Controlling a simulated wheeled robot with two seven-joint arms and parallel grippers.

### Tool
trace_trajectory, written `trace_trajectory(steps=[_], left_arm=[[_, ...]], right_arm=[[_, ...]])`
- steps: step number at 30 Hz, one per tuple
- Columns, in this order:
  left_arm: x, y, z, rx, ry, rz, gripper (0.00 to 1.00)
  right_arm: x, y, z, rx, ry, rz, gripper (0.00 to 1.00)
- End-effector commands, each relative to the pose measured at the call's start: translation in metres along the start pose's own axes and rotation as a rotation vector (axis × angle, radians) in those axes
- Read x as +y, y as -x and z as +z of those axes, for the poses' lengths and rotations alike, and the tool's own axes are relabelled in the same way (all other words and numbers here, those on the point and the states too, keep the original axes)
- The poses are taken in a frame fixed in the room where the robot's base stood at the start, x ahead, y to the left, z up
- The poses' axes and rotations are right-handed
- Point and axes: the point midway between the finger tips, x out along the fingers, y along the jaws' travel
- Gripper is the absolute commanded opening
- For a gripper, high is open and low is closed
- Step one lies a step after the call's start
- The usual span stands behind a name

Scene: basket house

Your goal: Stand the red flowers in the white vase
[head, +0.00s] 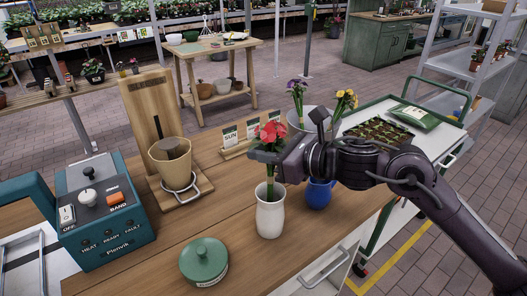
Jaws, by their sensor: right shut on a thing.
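The red flowers (270,136) stand upright above the white vase (270,217) on the wooden table. Their green stems run down to the vase mouth, and the lower ends are hidden, seemingly inside it. My right gripper (264,158) comes in from the right and is shut on the red flowers just below the blooms, above the vase rim. The vase stands upright. My left gripper is not in view.
A blue mug (319,194) stands right of the vase, below my right arm. A green lidded pot (204,262) sits at the front left. A teal control box (100,215) and a wooden stand with a tan pot (171,160) are at left. Purple flowers (297,88) and yellow flowers (345,100) stand behind.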

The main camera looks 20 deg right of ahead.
Motion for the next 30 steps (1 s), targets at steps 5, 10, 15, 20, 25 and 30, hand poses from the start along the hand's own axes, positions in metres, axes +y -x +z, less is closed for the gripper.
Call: trace_trajectory(steps=[5,10,15,20,25,30], left_arm=[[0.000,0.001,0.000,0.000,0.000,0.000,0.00],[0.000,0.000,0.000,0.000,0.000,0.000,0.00],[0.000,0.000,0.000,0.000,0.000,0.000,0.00],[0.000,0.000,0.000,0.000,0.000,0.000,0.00],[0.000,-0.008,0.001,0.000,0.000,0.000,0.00],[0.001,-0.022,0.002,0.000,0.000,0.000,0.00]], right_arm=[[0.000,0.000,0.001,-0.001,0.000,0.000,0.00],[0.000,0.000,0.001,-0.001,0.000,0.000,0.37],[0.000,0.000,0.001,-0.001,0.000,0.000,0.42],[0.000,0.001,0.000,0.000,0.000,0.000,0.42],[-0.001,0.014,-0.003,0.001,0.002,-0.003,0.42],[-0.001,0.038,-0.006,0.003,0.002,-0.003,0.42]])
